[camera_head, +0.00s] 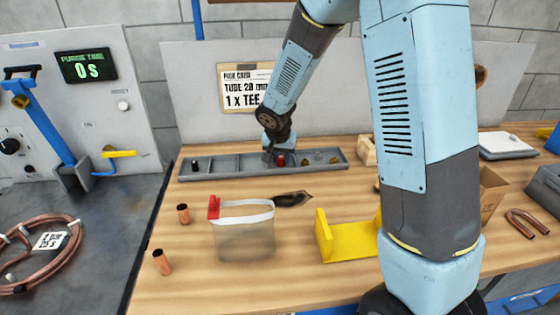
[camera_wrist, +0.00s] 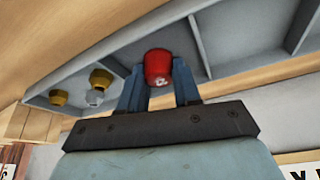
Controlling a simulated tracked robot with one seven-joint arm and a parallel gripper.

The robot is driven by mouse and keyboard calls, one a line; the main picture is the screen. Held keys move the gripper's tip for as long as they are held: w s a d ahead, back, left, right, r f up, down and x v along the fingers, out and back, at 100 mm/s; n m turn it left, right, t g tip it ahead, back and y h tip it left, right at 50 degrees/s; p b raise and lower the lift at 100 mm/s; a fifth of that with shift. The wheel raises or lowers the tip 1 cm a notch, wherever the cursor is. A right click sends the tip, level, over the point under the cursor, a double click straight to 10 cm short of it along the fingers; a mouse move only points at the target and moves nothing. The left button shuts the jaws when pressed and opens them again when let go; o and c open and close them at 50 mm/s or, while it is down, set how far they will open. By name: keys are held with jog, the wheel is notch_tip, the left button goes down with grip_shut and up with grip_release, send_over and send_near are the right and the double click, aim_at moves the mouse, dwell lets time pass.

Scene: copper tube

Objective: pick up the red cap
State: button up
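The red cap (camera_wrist: 158,66) is between the two finger tips of my gripper (camera_wrist: 159,80) in the wrist view. The fingers flank it closely on both sides and look shut on it. In the head view the red cap (camera_head: 281,160) shows low in the grey compartment tray (camera_head: 215,174), by my gripper (camera_head: 272,155), which points down over the tray. Whether the cap still touches the tray floor is hard to tell.
Brass and silver fittings (camera_wrist: 98,87) lie in a neighbouring compartment, with thin dividers between. A clear bin with a red clip (camera_head: 214,207), a dark leaf-shaped item (camera_head: 292,199) and a yellow holder (camera_head: 350,243) stand in front. Copper pieces (camera_head: 183,213) are at left.

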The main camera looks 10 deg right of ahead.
jog(key=c, duration=0.5)
jog(key=shift+r, duration=0.15)
